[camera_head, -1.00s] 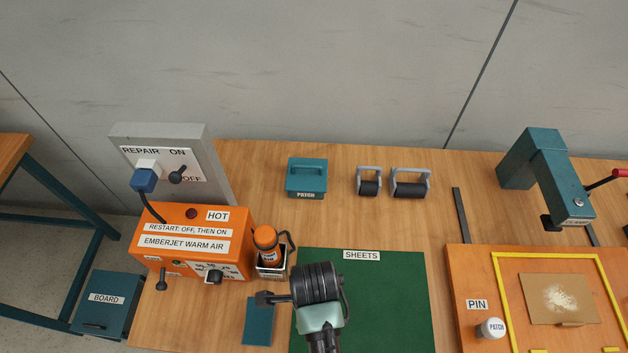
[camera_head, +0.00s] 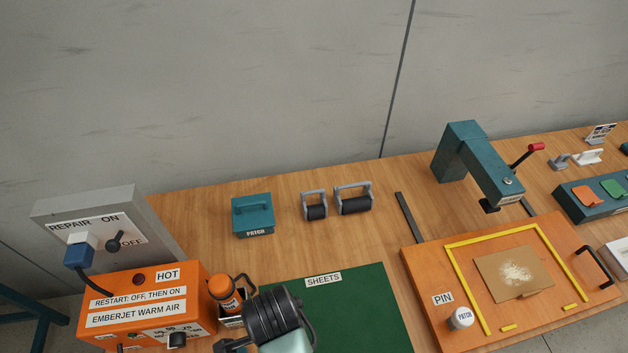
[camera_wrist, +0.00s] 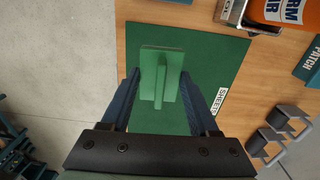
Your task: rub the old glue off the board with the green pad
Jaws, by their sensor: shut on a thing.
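The green pad (camera_wrist: 148,65) is a flat light-green plate with an upright rib. My gripper (camera_wrist: 161,97) is shut on it, with a blue finger on each side of the rib. The pad is over the dark green sheets mat in the wrist view; I cannot tell its height. In the head view my arm's end shows at the bottom edge, and the pad is not visible there. The tan board (camera_head: 490,264) lies inside a yellow outline on the orange table at right. Old glue (camera_head: 517,273) shows as a whitish patch on its middle.
The sheets mat (camera_head: 365,310) lies between my arm and the orange work plate (camera_head: 425,265). The orange warm-air unit (camera_head: 190,285) is at left. A tray (camera_head: 570,200) holds orange and green pieces.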

